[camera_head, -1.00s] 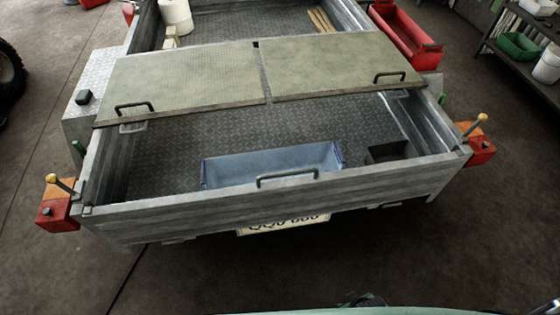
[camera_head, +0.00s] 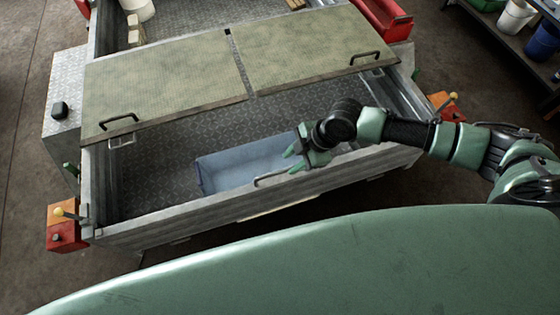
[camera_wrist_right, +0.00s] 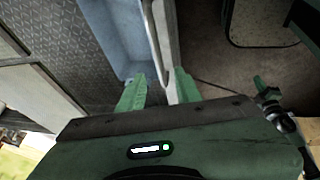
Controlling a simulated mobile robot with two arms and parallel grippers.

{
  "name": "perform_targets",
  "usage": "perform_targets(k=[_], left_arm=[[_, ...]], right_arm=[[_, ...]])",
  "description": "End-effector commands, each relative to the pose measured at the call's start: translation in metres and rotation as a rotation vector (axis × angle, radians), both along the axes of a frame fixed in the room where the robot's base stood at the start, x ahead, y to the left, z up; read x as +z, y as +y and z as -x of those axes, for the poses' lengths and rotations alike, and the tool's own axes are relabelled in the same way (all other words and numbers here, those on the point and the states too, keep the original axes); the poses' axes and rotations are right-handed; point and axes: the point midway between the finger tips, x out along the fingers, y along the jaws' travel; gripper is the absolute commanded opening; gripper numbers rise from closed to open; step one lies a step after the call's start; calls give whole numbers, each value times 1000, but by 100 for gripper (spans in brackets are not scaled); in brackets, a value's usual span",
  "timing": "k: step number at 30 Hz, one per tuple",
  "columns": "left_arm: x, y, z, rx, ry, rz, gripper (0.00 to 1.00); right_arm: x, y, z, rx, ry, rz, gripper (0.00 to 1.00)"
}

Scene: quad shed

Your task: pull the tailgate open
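The tailgate (camera_head: 200,212) is the grey rear wall of the trailer and stands upright. Its bar handle (camera_head: 270,178) sits at the middle of the top edge. My right gripper (camera_head: 291,160) is at the right end of the handle. In the right wrist view my right gripper (camera_wrist_right: 160,90) has its fingers apart, one on either side of the tailgate's upper edge and a pale bar. Whether they touch the bar I cannot tell. A green and black part at the right of the wrist view looks like my left gripper (camera_wrist_right: 264,88); its opening is unclear.
A blue bin (camera_head: 235,165) lies inside, close behind the tailgate. Two lid panels (camera_head: 170,85) cover the middle of the trailer. Shelving (camera_head: 510,45) stands at the far right.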

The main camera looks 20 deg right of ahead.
Motion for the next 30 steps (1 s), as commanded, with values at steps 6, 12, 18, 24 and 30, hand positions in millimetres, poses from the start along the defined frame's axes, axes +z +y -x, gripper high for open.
perform_targets(k=[6, 12, 18, 24, 30], left_arm=[[4, -2, 1, 1, 1, 3, 0], [10, -2, 2, 0, 3, 2, 0], [13, -2, 2, 0, 3, 2, 0], [14, -2, 2, 0, 3, 2, 0], [14, -2, 2, 0, 3, 2, 0]], right_arm=[[-6, -7, -3, 22, 4, 11, 34], [-35, 7, -8, 20, 6, 11, 34], [-59, 17, -13, 19, 3, 11, 34], [-68, 19, -14, 19, 3, 12, 34], [-68, 19, -14, 19, 2, 12, 32]])
